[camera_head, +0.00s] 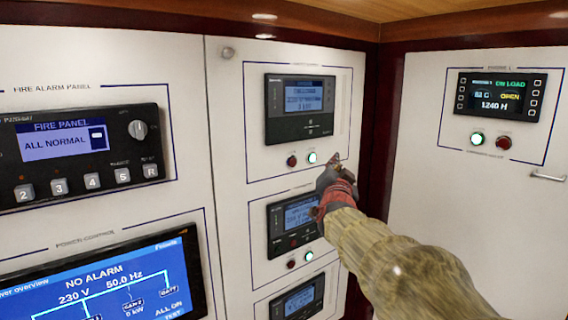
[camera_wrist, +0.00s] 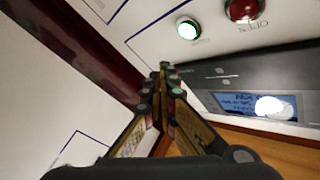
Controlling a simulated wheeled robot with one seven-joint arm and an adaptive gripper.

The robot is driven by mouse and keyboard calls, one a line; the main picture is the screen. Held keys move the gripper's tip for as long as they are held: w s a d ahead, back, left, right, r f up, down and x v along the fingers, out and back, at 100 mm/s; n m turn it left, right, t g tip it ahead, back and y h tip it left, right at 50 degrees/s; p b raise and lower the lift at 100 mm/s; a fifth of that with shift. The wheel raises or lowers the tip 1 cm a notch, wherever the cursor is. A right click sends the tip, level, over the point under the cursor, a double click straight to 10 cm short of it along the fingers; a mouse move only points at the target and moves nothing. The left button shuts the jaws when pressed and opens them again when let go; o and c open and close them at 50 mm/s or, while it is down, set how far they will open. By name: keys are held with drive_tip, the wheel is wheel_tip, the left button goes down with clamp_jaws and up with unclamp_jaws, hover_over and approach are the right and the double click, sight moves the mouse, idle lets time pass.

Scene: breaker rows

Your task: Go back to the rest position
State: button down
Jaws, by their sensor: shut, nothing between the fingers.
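My gripper (camera_head: 333,163) is shut and empty in the head view, in front of the middle panel column, just below and right of the upper module's lit white-green button (camera_head: 312,157). I cannot tell whether it touches the panel. In the wrist view the closed fingertips (camera_wrist: 166,72) point up the frame. A lit green-white button (camera_wrist: 187,28) and a red button (camera_wrist: 243,10) lie beyond them. My arm comes in from the lower right of the head view and hides part of the panels.
The upper breaker module (camera_head: 300,108) and a second module (camera_head: 292,222) are close to my gripper. The fire alarm panel (camera_head: 80,155) and power screen (camera_head: 105,285) are at left. A dark wood post (camera_head: 383,120) and a right-hand panel with a handle (camera_head: 548,176) stand to the right.

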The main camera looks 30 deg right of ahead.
drive_tip(key=s+a+f+n+g+y+b, duration=0.1)
drive_tip(key=a+f+n+g+y, duration=0.25)
drive_tip(key=f, duration=0.65)
drive_tip(key=s+a+f+n+y, duration=0.1)
drive_tip(key=a+f+n+y, duration=0.25)
drive_tip(key=a+f, duration=0.55)
drive_tip(key=s+a+f+n+g+y+b, duration=0.2)
drive_tip(key=s+a+f+n+b, duration=0.1)
drive_tip(key=s+a+f+b, duration=0.3)
drive_tip(key=s+a+f+n+g+y+b, duration=0.1)
drive_tip(key=s+a+f+b, duration=0.6)
drive_tip(key=f, duration=0.8)
drive_tip(key=s+a+f+n+g+y+b, duration=0.2)
drive_tip(key=s+a+f+n+b, duration=0.2)
drive_tip(key=s+a+f, duration=0.7)
drive_tip(key=s+b, duration=0.2)
drive_tip(key=shift+f+n+g+y+b, duration=0.2)
drive_tip(key=shift+n+g+y+b, duration=0.1)
drive_tip(key=shift+g+y, duration=0.1)
